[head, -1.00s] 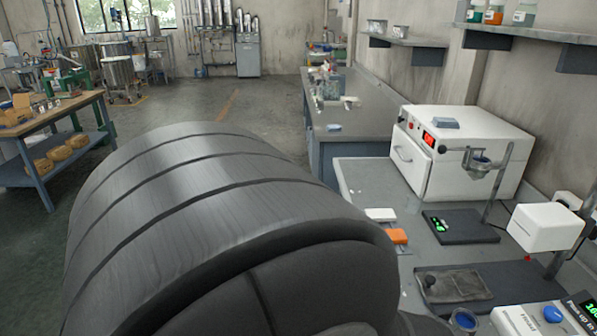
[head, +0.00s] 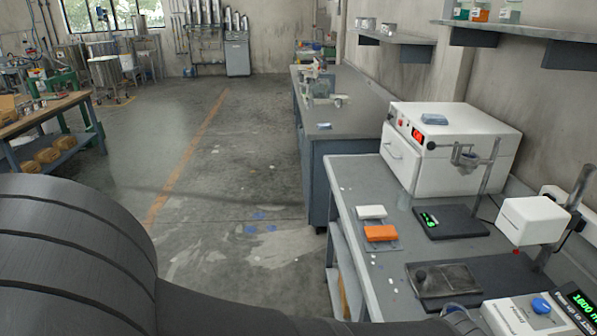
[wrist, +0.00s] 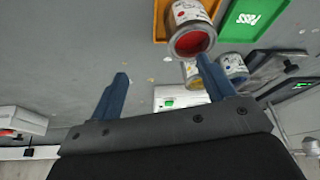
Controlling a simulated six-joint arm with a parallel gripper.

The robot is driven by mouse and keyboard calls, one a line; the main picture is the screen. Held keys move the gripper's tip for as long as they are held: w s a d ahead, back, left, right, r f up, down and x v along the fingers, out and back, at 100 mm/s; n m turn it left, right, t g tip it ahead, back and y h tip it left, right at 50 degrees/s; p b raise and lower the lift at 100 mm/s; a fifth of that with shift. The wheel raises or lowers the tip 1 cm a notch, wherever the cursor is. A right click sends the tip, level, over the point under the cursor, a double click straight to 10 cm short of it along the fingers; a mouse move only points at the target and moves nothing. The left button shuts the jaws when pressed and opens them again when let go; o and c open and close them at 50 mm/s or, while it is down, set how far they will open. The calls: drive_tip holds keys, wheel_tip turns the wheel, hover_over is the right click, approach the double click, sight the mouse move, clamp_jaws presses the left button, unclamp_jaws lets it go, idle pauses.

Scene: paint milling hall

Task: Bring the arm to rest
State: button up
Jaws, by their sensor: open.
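My gripper (wrist: 163,68) shows in the wrist view with its two blue fingers spread apart and nothing between them. A paint can with red inside (wrist: 190,28) is just beyond the right fingertip; whether they touch I cannot tell. The head view does not show my gripper. There, my dark arm fills the lower left and runs along the bottom edge.
The wrist view shows an orange tray (wrist: 160,22), a green tray (wrist: 248,22) and a can with blue (wrist: 232,66). In the head view, a white oven (head: 450,150), balance (head: 450,222) and stirrer (head: 535,220) stand on the right bench.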

drive_tip(key=s+d+r, duration=0.1)
drive_tip(key=s+r, duration=0.3)
drive_tip(key=s, duration=0.2)
drive_tip(key=shift+s+r, duration=0.25)
drive_tip(key=shift+r, duration=0.1)
idle(1.5)
